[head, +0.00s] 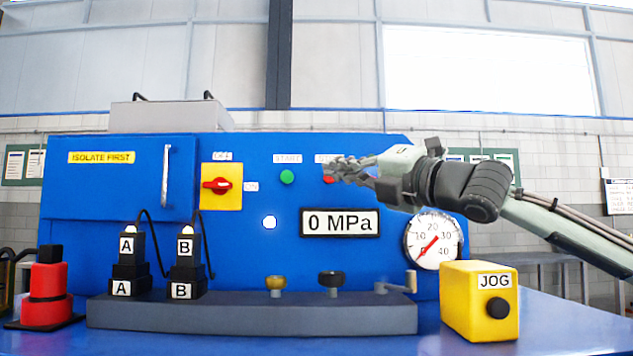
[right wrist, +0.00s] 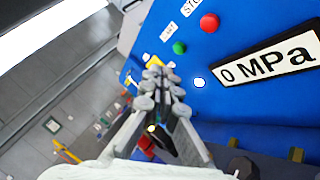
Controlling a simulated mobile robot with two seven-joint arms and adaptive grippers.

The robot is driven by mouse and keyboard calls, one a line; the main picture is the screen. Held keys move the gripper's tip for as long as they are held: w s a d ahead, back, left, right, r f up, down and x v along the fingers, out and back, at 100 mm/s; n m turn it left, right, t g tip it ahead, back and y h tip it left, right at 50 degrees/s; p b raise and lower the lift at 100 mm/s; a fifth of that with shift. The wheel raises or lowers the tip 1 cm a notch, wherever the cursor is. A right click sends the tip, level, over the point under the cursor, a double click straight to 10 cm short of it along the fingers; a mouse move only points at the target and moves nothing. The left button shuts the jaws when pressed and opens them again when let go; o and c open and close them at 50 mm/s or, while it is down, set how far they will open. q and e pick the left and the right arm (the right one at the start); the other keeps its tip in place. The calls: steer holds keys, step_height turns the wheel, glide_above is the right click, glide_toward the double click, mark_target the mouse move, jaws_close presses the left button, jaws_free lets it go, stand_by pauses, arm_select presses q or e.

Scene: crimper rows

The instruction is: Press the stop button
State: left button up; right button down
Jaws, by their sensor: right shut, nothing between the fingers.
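Contact with the panel cannot be told. My left gripper is not in view.
A green start button (head: 287,177) is left of the stop button. A yellow-backed rotary switch (head: 221,186), a "0 MPa" display (head: 340,222) and a round gauge (head: 434,240) are on the panel. A yellow JOG box (head: 479,301) and a grey fixture (head: 250,316) stand in front.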

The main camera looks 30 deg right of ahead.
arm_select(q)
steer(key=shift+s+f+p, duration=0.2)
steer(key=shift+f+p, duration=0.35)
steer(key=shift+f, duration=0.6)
arm_select(e)
steer(key=w+d, duration=0.4)
steer(key=w, duration=0.3)
steer(key=shift+w+d, duration=0.15)
steer(key=shift+d, duration=0.15)
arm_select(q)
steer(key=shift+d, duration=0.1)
arm_select(e)
steer(key=shift+w, duration=0.1)
stand_by(0.4)
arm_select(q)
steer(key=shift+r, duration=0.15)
arm_select(e)
steer(key=shift+w+d, duration=0.2)
steer(key=shift+w, duration=0.1)
